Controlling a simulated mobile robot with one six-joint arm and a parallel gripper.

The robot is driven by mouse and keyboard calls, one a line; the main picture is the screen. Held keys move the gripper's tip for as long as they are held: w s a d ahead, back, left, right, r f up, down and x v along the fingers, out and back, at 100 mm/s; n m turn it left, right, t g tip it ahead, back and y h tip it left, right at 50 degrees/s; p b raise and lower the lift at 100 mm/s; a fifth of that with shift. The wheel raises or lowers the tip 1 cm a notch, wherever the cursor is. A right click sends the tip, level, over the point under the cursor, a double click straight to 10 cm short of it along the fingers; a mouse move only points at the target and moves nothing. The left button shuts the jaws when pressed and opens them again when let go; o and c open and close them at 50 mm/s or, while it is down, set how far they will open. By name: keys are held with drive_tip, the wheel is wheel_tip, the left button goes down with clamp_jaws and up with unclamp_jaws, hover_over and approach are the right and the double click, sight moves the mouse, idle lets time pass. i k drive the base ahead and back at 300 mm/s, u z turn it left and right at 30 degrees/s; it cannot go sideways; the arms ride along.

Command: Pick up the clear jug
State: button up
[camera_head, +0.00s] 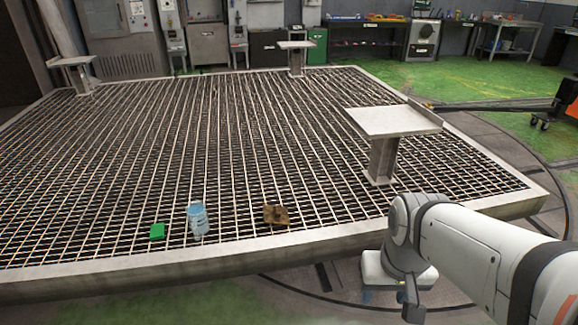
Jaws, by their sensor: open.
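The clear jug (198,220) is a pale blue, see-through vessel standing upright on the metal grating near its front edge. A small green block (157,231) lies to its left, and a brown object (276,214) sits to its right, both apart from it. My white arm comes in from the right side of the picture. My gripper (412,306) shows only in part, dark and low at the end of the arm, well to the right of the jug and outside the front rim of the grating. Nothing is seen in its jaws.
The wide grating (250,120) has a raised pale rim (180,266). A metal pedestal table (391,122) stands on it at the right, with smaller ones at the back (296,45) and left (74,61). The grating around the jug is mostly clear.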

sight(196, 212)
drive_tip(key=z, duration=1.55)
drive_tip(key=i, duration=0.9)
drive_tip(key=u, duration=3.45)
drive_tip(key=i, duration=0.65)
drive_tip(key=z, duration=0.25)
